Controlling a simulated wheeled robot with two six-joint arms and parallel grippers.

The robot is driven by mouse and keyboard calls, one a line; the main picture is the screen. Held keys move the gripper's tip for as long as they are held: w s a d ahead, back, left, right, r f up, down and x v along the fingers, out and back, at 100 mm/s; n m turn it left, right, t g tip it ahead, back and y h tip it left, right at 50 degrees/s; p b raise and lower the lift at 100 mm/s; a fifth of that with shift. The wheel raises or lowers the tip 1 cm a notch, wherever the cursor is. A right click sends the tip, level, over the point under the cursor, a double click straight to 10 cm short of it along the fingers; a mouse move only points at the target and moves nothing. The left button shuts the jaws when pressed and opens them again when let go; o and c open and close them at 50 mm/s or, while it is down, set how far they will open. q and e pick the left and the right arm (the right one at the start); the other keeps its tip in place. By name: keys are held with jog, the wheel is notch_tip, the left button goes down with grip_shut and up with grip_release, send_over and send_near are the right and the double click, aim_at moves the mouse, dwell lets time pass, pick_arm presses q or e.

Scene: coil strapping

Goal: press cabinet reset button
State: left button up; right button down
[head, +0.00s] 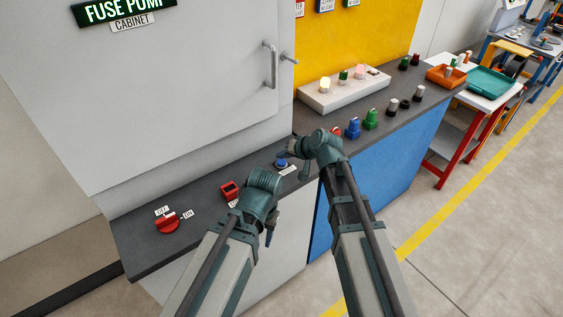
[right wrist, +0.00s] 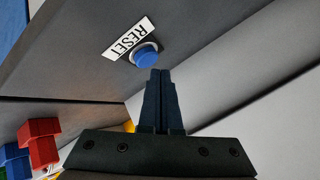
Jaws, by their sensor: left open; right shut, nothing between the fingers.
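The blue reset button (head: 281,163) sits on the dark counter ledge below the cabinet (head: 180,90), with a white label (head: 288,171) beside it. In the right wrist view the button (right wrist: 146,56) stands beside its RESET label (right wrist: 128,38). My right gripper (right wrist: 158,72) is shut and empty. Its tips appear very close to the button's edge in that view; I cannot tell whether they touch. In the head view my right gripper (head: 292,148) is just right of the button, partly hidden by its own wrist. My left gripper (head: 269,236) is open, lower, in front of the ledge.
A red rotary switch (head: 167,222) with OFF and ON labels and a red square control (head: 229,189) are left on the ledge. The cabinet door handle (head: 270,65) is above. Blue (head: 353,128) and green (head: 371,118) parts stand on the counter to the right.

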aim_at(283, 164)
jog(key=shift+f, duration=0.4)
jog(key=shift+f+b, duration=0.45)
jog(key=shift+b, duration=0.3)
jog(key=shift+r, duration=0.15)
dwell(0.5)
jog(key=shift+r+p, duration=0.75)
jog(key=shift+p, duration=0.2)
notch_tip(283, 164, up, 5)
jog(key=p, duration=0.5)
jog(key=shift+r, duration=0.1)
dwell(0.3)
